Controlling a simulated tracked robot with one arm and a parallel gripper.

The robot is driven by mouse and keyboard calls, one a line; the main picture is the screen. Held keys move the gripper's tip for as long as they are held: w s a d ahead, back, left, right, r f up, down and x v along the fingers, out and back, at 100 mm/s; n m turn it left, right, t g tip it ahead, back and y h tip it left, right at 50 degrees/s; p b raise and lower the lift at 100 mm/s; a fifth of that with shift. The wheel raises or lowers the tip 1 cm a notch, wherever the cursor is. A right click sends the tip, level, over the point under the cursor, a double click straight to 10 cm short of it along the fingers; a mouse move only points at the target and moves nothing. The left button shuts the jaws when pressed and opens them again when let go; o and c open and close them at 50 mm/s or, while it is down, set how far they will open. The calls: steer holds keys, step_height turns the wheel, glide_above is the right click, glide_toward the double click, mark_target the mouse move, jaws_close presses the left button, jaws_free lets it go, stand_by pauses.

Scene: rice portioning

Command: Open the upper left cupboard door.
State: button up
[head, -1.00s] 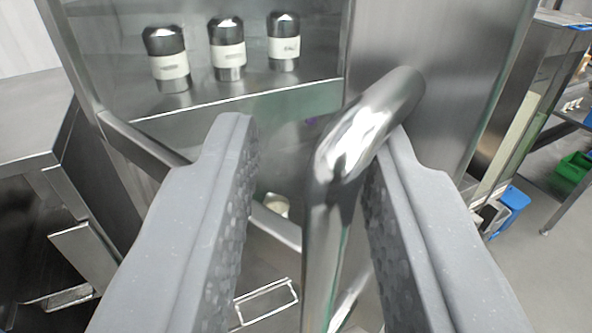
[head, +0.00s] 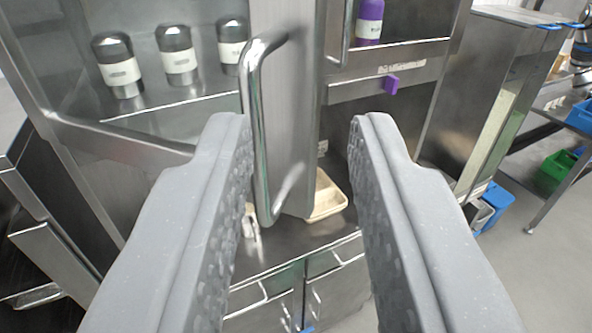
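A vertical steel bar handle (head: 256,130) stands out from a brushed steel door stile (head: 290,95) in the upper middle. A glazed panel (head: 60,95) spans the left of the picture, with several dark-capped shakers (head: 178,55) on a shelf seen in it. I cannot tell how far the left door stands open. My gripper (head: 297,120) is open and empty. The handle appears beyond the left finger's tip, left of the middle of the gap, and neither finger grips it.
A purple bottle (head: 369,22) stands on a shelf at upper right, with another handle (head: 346,30) beside it. A beige tray (head: 328,200) lies on the counter below. Lower cabinets (head: 335,290) show underneath. Open floor (head: 510,270) lies at right, with blue and green bins beyond.

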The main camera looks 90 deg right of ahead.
steer(key=s+b, duration=0.2)
steer(key=s, duration=0.5)
steer(key=shift+r, duration=0.35)
